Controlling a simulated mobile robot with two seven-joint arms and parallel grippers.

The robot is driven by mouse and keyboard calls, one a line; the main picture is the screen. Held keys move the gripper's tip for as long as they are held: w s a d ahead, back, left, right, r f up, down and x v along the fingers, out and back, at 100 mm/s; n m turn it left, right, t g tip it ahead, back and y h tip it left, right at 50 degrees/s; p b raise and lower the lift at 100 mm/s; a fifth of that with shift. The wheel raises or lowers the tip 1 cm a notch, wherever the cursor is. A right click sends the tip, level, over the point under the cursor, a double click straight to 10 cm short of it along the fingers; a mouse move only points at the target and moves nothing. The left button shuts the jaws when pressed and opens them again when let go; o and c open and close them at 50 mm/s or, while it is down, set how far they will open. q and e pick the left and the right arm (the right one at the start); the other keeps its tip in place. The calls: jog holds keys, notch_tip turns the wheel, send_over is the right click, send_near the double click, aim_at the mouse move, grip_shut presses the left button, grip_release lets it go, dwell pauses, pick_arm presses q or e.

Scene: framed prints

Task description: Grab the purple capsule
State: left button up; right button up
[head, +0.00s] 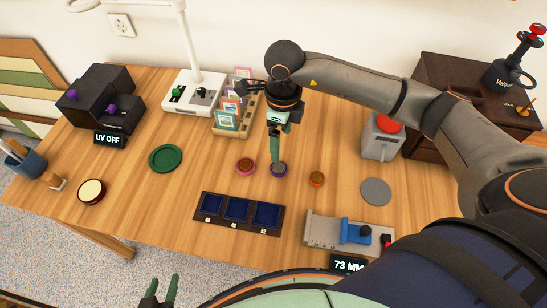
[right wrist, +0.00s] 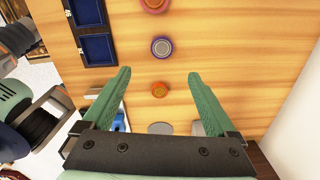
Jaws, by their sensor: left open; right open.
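The purple capsule (head: 280,170), a small round disc with a pale centre, lies on the wooden table between a red capsule (head: 246,166) and an orange one (head: 317,178). In the right wrist view the purple capsule (right wrist: 161,47) lies just beyond the fingertips and between their lines. My right gripper (head: 274,153) points down above it, open and empty; its open fingers also show in the right wrist view (right wrist: 160,73). In the head view its fingers partly overlap the capsule's edge. My left gripper (head: 162,291) is open and empty at the bottom edge, away from the table.
A dark tray (head: 232,229) with three blue compartments lies in front of the capsules. A gauge reading 73 MM (head: 324,233) stands front right. A card rack (head: 231,129) stands behind. A green disc (head: 165,158) lies left and a grey disc (head: 376,191) right.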

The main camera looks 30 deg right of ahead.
send_over(279, 166)
jog(key=f, duration=0.5)
jog(key=shift+s+f, duration=0.4)
jog(key=shift+w+f+p, duration=0.25)
jog(key=shift+f, duration=1.3)
jog(key=shift+w+f+p, duration=0.2)
jog(key=shift+f+p, duration=0.05)
jog(key=shift+f, duration=1.25)
jog(key=c, duration=1.4)
jog(key=shift+r, duration=0.1)
jog(key=shift+c, duration=0.2)
